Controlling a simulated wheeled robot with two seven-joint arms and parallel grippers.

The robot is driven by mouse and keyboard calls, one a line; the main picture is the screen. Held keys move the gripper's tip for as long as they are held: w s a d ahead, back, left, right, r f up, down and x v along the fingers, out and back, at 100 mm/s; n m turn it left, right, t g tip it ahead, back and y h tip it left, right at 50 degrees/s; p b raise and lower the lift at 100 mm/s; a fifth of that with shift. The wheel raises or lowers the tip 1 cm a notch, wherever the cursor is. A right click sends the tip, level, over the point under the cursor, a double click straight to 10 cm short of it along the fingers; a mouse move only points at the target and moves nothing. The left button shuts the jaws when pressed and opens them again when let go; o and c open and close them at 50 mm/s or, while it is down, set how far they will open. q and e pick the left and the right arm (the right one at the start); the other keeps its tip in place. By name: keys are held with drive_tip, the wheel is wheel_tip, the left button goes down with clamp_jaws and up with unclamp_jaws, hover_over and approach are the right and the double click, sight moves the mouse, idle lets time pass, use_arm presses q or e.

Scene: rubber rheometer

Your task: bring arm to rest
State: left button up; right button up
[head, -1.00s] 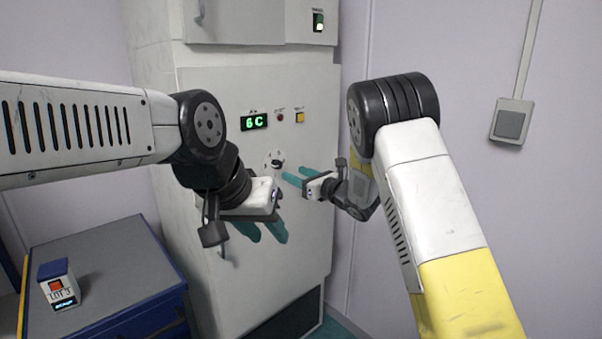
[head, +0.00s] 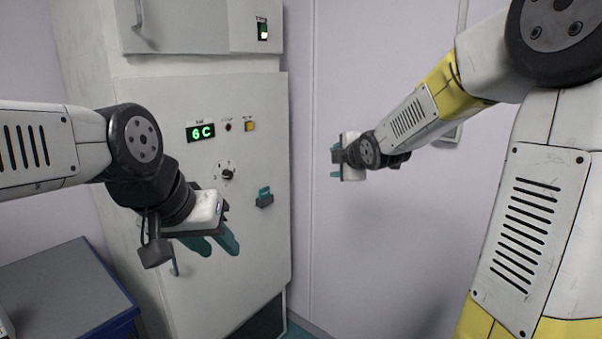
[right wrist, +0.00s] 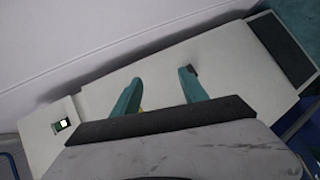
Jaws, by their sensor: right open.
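My right arm reaches in from the right in the head view, with its gripper (head: 335,161) in front of the bare wall, right of the cabinet and clear of it. In the right wrist view its two teal fingers (right wrist: 160,90) are spread with nothing between them. My left gripper (head: 214,243) hangs in front of the cabinet's lower door, its teal fingers apart and apparently empty. The grey cabinet (head: 245,105) carries a green display (head: 200,132) reading "6C", a rotary dial (head: 228,174) and a small teal-and-dark fitting (head: 264,198).
A dark-topped blue cabinet (head: 62,290) stands at the lower left. A yellow button (head: 249,126) and a lit switch (head: 263,31) are on the grey cabinet. A grey wall box (head: 452,137) is partly behind my right arm. The wall beside my right gripper is bare.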

drive_tip(key=s+d+f+m+g, duration=0.1)
drive_tip(key=s+m+g, duration=0.1)
drive_tip(key=s+m, duration=0.4)
drive_tip(key=s+d+f+m+g, duration=0.1)
drive_tip(key=s+m, duration=0.5)
drive_tip(key=s, duration=0.9)
drive_tip(key=s+d+f+m+g+h, duration=0.1)
drive_tip(key=s+d+f+m+g, duration=0.1)
drive_tip(key=s+m, duration=0.5)
drive_tip(key=s+d+g, duration=0.1)
drive_tip(key=s, duration=0.2)
drive_tip(key=shift+s+g, duration=0.3)
drive_tip(key=shift+s, duration=0.05)
